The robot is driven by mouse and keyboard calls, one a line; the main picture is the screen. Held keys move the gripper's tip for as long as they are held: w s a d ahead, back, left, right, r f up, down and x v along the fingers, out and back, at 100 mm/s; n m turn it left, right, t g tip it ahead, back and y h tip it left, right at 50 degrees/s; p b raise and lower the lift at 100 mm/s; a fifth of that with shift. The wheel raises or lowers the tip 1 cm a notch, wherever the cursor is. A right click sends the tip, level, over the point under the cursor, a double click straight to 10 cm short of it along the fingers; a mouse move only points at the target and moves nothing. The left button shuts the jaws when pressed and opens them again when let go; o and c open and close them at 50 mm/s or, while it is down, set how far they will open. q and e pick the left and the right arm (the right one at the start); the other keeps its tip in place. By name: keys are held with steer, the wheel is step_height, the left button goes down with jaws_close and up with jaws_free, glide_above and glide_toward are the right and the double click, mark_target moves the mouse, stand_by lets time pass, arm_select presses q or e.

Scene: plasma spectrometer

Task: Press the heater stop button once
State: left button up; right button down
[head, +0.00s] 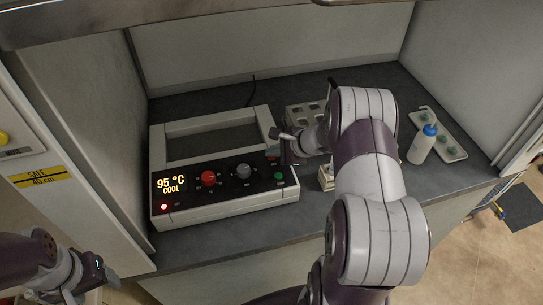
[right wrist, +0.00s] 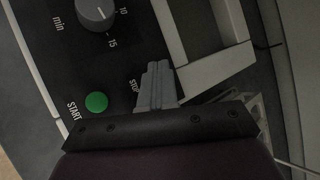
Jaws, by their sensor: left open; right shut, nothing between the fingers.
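The heater (head: 225,195) is a white box with a black front panel. Its display (head: 171,184) reads 95 °C COOL, with a lit red light below it. A green START button (head: 279,176) is at the panel's right end; it also shows in the right wrist view (right wrist: 97,102). My right gripper (head: 286,158) is shut and empty over the panel's back right part. In the right wrist view its fingertips (right wrist: 157,72) are beside the STOP label (right wrist: 134,87). The stop button itself is hidden; I cannot tell whether the fingers touch it. My left gripper (head: 84,284) is open, low at the left, away from the heater.
The panel also carries a red knob (head: 208,178) and a grey knob (head: 244,171). A grey rack (head: 303,114) stands behind my right arm. A blue-capped bottle (head: 421,147) and a white tray (head: 451,148) are to the right. Cabinet walls enclose the dark worktop.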

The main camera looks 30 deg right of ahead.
mark_target(275, 159)
steer(key=shift+r+p, duration=0.45)
steer(key=shift+r, duration=0.35)
steer(key=shift+r+p, duration=1.8)
steer(key=shift+r, duration=0.75)
steer(key=shift+f, duration=0.15)
